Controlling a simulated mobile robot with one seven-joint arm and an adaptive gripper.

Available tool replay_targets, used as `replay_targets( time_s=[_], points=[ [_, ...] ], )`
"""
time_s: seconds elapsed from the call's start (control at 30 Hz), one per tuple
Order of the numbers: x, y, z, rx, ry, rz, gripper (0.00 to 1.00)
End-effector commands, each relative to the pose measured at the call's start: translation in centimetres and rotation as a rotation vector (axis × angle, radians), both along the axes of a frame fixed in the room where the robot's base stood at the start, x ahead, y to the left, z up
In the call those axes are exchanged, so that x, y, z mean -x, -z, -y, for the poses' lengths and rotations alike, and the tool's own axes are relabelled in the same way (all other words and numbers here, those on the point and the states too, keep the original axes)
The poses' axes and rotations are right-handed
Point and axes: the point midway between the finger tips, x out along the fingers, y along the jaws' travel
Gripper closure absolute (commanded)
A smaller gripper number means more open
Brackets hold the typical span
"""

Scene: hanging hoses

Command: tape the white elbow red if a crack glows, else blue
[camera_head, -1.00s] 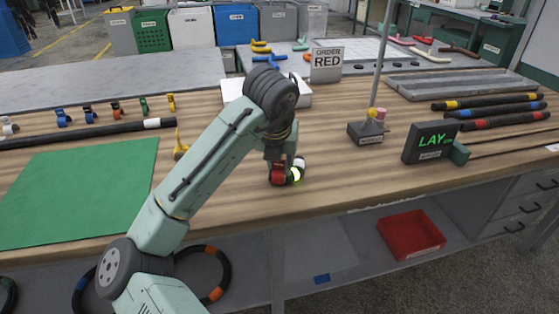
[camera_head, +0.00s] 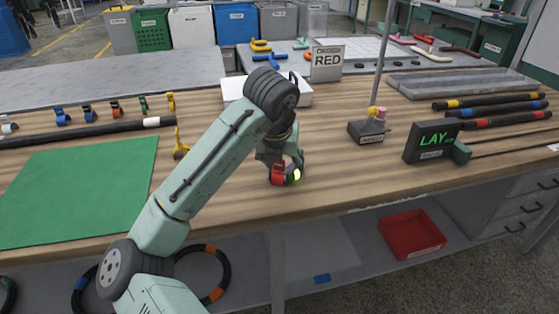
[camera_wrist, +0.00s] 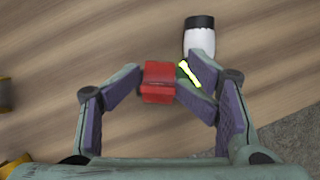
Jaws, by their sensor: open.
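The white elbow (camera_wrist: 199,40) lies on the bench, its black end pointing up in the wrist view. A yellow-green crack (camera_wrist: 188,73) glows at its bend; the glow also shows in the head view (camera_head: 296,175). A red piece (camera_wrist: 158,82) sits at the elbow's left side, also visible in the head view (camera_head: 278,174). I cannot tell whether it is wrapped around the elbow. My gripper (camera_wrist: 161,84) is open, one finger on either side of the red piece. In the head view, my gripper (camera_head: 283,164) hides part of the elbow.
A dark display (camera_head: 432,141) reads "LAY". Coloured clips, blue ones (camera_head: 62,117) among them, stand at the back left. A green mat (camera_head: 85,190) lies left. A post on a block (camera_head: 366,132) stands right of my gripper.

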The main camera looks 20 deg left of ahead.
Motion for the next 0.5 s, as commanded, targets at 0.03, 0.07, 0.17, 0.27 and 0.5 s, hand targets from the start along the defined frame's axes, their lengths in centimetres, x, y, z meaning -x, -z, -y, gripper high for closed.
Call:
replay_targets(
  time_s=[0.03, 0.07, 0.17, 0.27, 0.5],
  points=[
    [0.3, 0.97, 0.21, 0.002, 0.007, -0.027, 0.53],
    [0.31, 0.97, 0.22, 0.002, 0.007, -0.027, 0.53],
    [0.32, 0.94, 0.23, 0.002, 0.008, -0.026, 0.53],
    [0.33, 0.9, 0.24, 0.001, 0.009, -0.026, 0.53],
    [0.41, 0.61, 0.26, 0.0, 0.01, -0.025, 0.53]
  ],
)
